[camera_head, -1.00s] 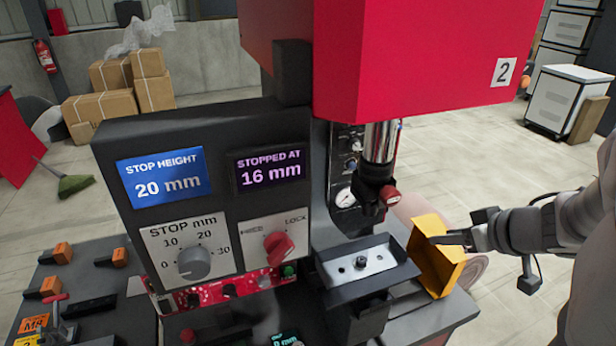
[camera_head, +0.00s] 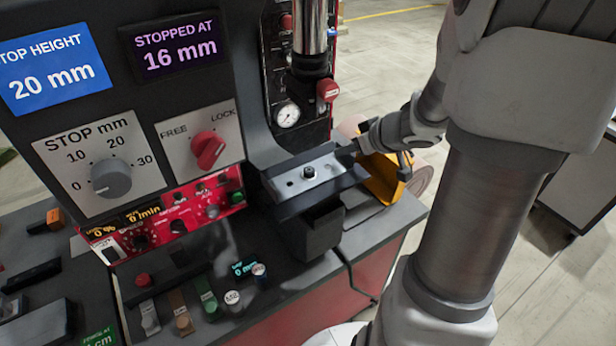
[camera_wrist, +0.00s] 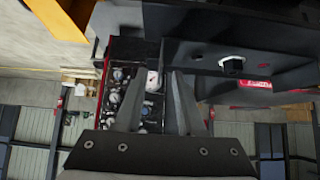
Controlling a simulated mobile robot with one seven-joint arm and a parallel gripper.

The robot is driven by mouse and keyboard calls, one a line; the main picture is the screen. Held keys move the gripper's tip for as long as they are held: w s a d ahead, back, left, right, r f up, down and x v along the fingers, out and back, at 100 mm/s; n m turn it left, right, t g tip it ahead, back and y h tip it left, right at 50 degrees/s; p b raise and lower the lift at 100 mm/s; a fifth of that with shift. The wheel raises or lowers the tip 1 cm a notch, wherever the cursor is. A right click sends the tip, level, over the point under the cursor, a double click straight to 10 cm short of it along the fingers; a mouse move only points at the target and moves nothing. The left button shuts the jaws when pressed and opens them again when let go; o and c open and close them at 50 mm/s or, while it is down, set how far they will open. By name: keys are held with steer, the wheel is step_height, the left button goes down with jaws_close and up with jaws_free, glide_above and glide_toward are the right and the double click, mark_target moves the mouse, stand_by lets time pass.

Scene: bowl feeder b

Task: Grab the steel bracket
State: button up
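A light metal plate (camera_head: 322,168) with a dark bolt and a hole lies on the dark ledge under the press ram. It may be the steel bracket, but I cannot tell for certain. My gripper (camera_head: 352,150) is near the plate's right end, partly hidden by my arm; I cannot tell whether they touch. In the wrist view my gripper (camera_wrist: 154,88) has its two fingers apart, with nothing visible held between them. A pale piece with a dark knob (camera_wrist: 232,66) shows right of the fingers there.
A yellow-orange bin (camera_head: 384,182) stands right of the ledge, partly behind my arm. The press column with its gauge (camera_head: 287,113) and red-knobbed ram (camera_head: 327,90) rises behind the plate. The control panel (camera_head: 120,150) is at the left, with several small blocks below it.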

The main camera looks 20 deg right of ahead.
steer(key=shift+x, duration=1.15)
jaws_close()
steer(key=shift+r, duration=0.1)
stand_by(0.4)
